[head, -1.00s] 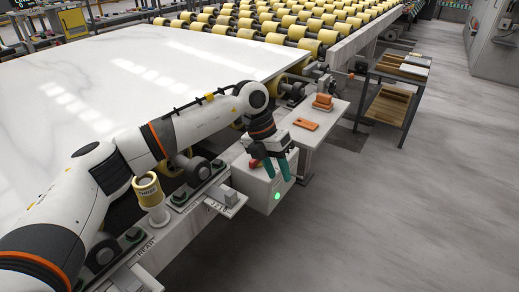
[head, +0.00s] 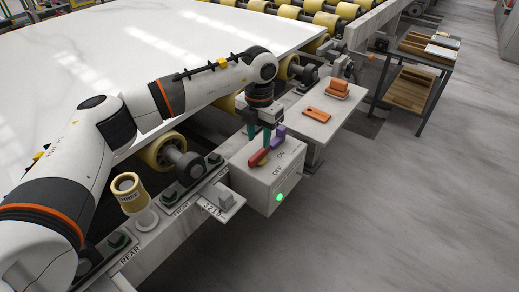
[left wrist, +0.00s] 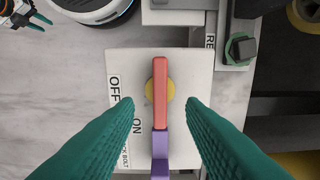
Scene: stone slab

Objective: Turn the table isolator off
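The table isolator is a pale box (head: 262,190) at the slab table's edge, with a green lamp (head: 279,197) lit on its front. On its top, a red handle (left wrist: 160,92) sits over a yellow disc (left wrist: 171,90). A purple piece (left wrist: 160,145) adjoins the handle's lower end in the left wrist view, beside a partly hidden "BOLT" label. OFF and ON labels lie left of the handle there. My left gripper (head: 259,140) points down over the box, open, with its green fingers on either side of the handle, apart from it. My right gripper (left wrist: 22,14) shows only at the wrist view's top-left corner.
A small grey ledge (head: 220,203) and a yellow-topped post (head: 128,188) stand left of the box. A side shelf (head: 312,113) with orange items lies beyond it. Yellow rollers and the white slab (head: 150,40) are behind. Open floor lies to the right.

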